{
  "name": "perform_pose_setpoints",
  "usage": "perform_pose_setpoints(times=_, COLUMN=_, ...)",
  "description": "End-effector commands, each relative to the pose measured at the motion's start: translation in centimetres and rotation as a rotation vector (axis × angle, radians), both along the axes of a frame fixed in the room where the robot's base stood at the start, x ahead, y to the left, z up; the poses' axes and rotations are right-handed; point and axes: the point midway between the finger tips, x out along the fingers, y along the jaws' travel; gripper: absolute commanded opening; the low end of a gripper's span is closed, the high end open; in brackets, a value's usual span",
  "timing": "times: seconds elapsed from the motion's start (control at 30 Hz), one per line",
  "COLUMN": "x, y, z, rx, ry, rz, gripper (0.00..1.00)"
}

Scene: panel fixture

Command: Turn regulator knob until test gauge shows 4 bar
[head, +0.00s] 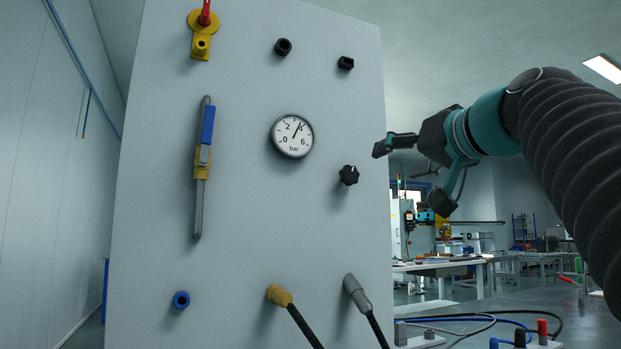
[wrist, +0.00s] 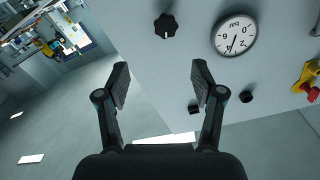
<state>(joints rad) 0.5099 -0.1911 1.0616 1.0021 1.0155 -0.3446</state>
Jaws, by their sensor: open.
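The regulator knob (head: 348,175) is a small black lobed knob at the right of the grey panel. In the wrist view the knob (wrist: 165,26) lies beyond the fingertips, with a white mark on its lower side. The round white gauge (head: 292,137), marked bar, is up and left of the knob. Its needle points up and right, between the 2 and the 6, near where a 4 would be; the exact reading is too small to tell. The gauge also shows upside down in the wrist view (wrist: 234,36). My gripper (head: 402,164) is open and empty, right of the knob and apart from it.
The panel (head: 240,220) also carries a blue-handled lever (head: 206,135), a yellow valve with a red top (head: 202,38), black fittings (head: 283,47) and two hose connectors (head: 280,296) below. Free space lies right of the panel, before distant benches (head: 440,265).

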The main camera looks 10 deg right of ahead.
Motion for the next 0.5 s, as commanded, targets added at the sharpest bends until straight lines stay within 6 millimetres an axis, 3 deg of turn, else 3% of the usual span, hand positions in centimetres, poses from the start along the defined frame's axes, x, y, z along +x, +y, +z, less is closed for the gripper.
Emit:
perform_pose_setpoints(times=0.27, x=0.7, y=0.9, z=0.4, rx=-0.038, ry=-0.024, rz=0.031, gripper=0.68)
perform_pose_setpoints(times=0.5, x=4.1, y=2.1, z=0.4, rx=-0.038, ry=-0.022, rz=0.032, gripper=0.68)
